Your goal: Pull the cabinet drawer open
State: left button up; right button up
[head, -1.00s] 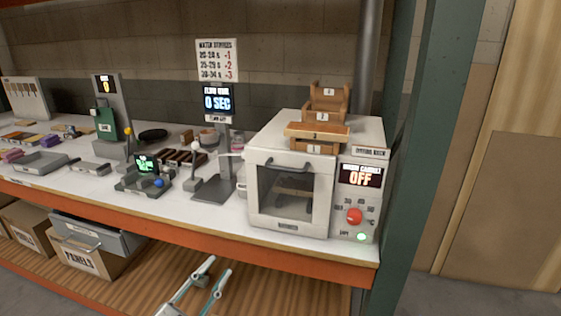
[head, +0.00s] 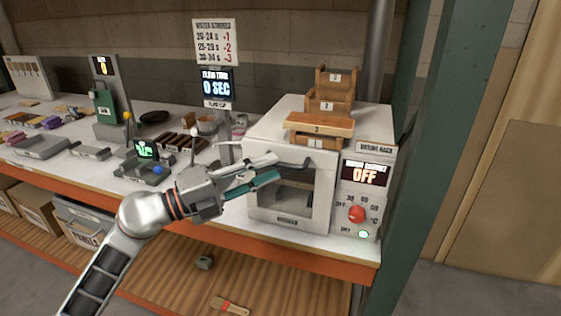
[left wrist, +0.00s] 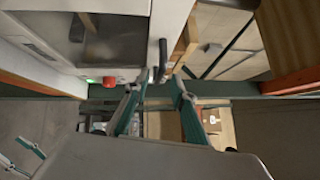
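The white cabinet (head: 262,134) stands on the bench, its sign reading OFF. Its windowed front (head: 322,185) looks shut, with a dark bar handle (head: 296,165) along the top. The handle also shows in the left wrist view (left wrist: 162,58). My left gripper (head: 278,166) is open in front of the handle, fingers pointing right. In the left wrist view my left gripper (left wrist: 157,84) has its fingers apart, with the handle ahead between the tips; contact cannot be told. My right gripper (left wrist: 22,155) shows small at the lower left there, fingers apart and empty.
Numbered wooden trays (head: 318,125) are stacked on the cabinet. A red knob (head: 357,214) is on its right panel. A green post (head: 425,150) rises at the right. A timer stand (head: 217,85) and small devices crowd the bench to the left.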

aim_at(280, 165)
pick_arm(q)
jog(key=shift+x, duration=1.85)
grip_shut()
jog(key=shift+a, duration=0.1)
